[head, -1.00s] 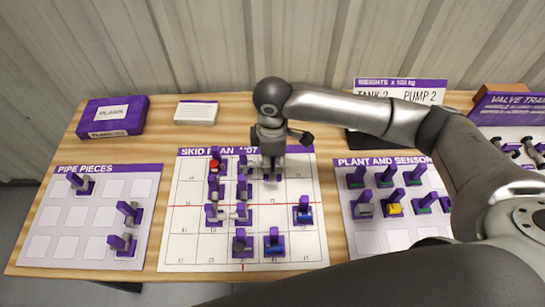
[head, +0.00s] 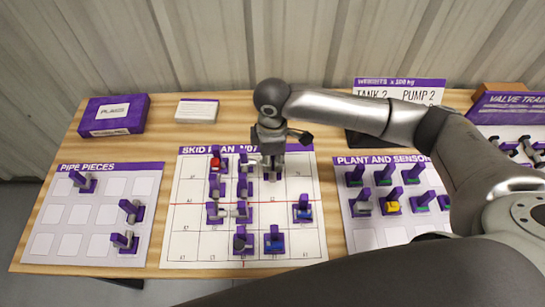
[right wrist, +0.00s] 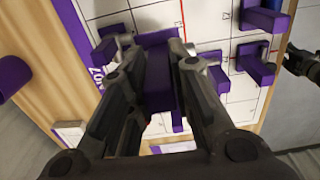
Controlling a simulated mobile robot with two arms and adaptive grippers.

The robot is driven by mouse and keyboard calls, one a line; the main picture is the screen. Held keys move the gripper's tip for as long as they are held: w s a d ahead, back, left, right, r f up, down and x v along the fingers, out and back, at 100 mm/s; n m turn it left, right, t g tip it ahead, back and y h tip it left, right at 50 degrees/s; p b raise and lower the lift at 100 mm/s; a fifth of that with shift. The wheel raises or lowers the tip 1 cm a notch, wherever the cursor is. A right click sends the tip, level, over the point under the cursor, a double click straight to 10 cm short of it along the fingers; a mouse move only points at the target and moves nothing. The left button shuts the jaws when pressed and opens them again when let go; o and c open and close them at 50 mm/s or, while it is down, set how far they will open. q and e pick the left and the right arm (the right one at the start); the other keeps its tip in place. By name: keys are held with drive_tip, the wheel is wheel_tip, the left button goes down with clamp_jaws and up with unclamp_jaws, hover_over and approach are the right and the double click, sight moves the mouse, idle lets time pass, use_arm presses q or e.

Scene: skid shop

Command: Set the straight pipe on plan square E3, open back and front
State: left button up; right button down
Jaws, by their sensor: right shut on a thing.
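My right gripper (head: 271,166) is over the back part of the skid plan (head: 188,253), in the column right of the two columns of placed pieces. It is shut on the upright purple handle of a piece, which I take to be the straight pipe (right wrist: 158,85). In the head view the gripper hides most of this piece. It looks low, at or just above the board. Its exact square and open ends cannot be read. A dark part at the right edge of the right wrist view (right wrist: 303,64) looks like my left gripper; its jaws are unclear.
Purple-based pieces stand close on the left of the held piece, including one with a red part (head: 216,161). Blue pieces (head: 302,211) stand nearer the front. The pipe pieces board (head: 45,243) is at left, the plant and sensor board (head: 367,239) at right. The plan's right back squares are free.

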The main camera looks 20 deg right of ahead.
sight(272, 171)
drive_tip(key=shift+r+p, duration=0.1)
drive_tip(key=shift+p, duration=0.3)
drive_tip(key=shift+f+b, duration=1.1)
drive_tip(key=shift+f, duration=1.75)
drive_tip(key=shift+f, duration=0.1)
drive_tip(key=shift+f+b, duration=0.45)
drive_tip(key=shift+f, duration=1.15)
